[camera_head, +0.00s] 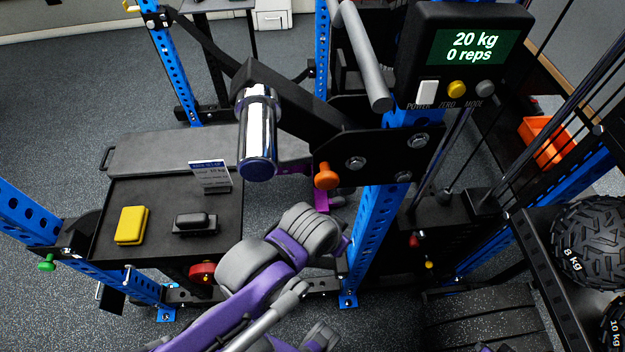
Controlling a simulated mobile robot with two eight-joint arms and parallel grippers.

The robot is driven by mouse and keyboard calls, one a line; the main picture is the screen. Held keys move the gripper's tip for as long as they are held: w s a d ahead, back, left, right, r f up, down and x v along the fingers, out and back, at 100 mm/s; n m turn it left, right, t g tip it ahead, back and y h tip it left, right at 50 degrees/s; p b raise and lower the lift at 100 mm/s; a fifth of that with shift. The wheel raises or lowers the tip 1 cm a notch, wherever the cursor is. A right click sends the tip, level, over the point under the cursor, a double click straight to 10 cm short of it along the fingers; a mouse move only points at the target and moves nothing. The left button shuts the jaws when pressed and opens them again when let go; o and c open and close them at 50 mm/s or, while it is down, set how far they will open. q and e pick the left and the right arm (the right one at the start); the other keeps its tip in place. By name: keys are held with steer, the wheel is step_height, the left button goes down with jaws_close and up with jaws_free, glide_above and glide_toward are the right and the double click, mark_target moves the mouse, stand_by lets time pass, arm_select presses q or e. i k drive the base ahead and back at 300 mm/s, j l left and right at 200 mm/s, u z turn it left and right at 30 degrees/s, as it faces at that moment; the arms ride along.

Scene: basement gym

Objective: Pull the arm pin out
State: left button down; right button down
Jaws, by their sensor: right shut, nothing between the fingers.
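The arm pin (326,176) has an orange knob and sits at the lower left of the black bracket plate (375,158) on the blue upright. The pin appears seated in the plate; its shaft is hidden. A black lever arm (300,112) runs from the plate to a chrome sleeve (258,140) at upper left. My right gripper (311,222), grey on a purple arm, is below the knob in the picture, shut and empty. It appears apart from the knob; its fingertips are hard to make out. My left gripper is not in view.
A display box (466,55) reading 20 kg and 0 reps is above the plate. A black tray table (150,190) at left holds a yellow block (132,225), a black item (195,223) and a sign (210,176). Heavy balls (585,245) are at right.

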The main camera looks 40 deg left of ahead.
mark_target(327, 178)
steer(key=u, duration=1.4)
